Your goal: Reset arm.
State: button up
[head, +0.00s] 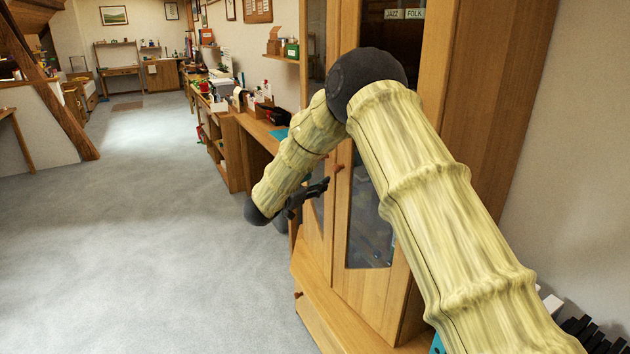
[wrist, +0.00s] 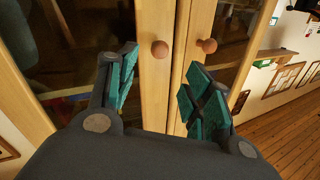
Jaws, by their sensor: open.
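My gripper (wrist: 155,95) is open and empty in the wrist view, its teal-padded fingers spread apart. It faces a wooden cabinet's glass doors, with two round wooden knobs (wrist: 160,49) and (wrist: 207,46) beyond the fingertips. Neither knob is between the pads in contact, as far as I can see. In the head view my arm reaches up from the lower right, bends at a dark joint, and comes down in front of the cabinet (head: 366,290). There the dark gripper (head: 318,188) shows small beside the doors, and its fingertips are partly hard to make out.
The cabinet doors look closed. A long wooden bench (head: 258,133) with many small items runs along the wall behind the cabinet. A slanted timber brace (head: 48,85) stands at the far left. The grey carpet (head: 150,240) in the middle and left is clear.

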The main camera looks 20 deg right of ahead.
jog(key=s+a+f+n+t+y+p, duration=0.1)
jog(key=s+a+f+n+t+y, duration=0.2)
jog(key=f, duration=0.6)
jog(key=s+a+f+n+y+p, duration=0.1)
jog(key=s+f+n+y, duration=0.25)
jog(key=f, duration=0.65)
jog(key=s+a+f+n+g+y+p, duration=0.1)
jog(key=s+a+f+n+g+y, duration=0.25)
jog(key=s+f, duration=1.05)
jog(key=s+a+f+n+g+y+p, duration=0.15)
jog(key=s+f, duration=0.25)
jog(key=s, duration=0.7)
jog(key=s+a+f+n+g+y, duration=0.1)
jog(key=s+f+n+g+y, duration=0.15)
jog(key=s, duration=0.95)
jog(key=s+a+g+y+p, duration=0.1)
jog(key=s+g, duration=0.3)
jog(key=s, duration=1.5)
jog(key=shift+s+n+y, duration=0.3)
jog(key=shift+n+y, duration=0.1)
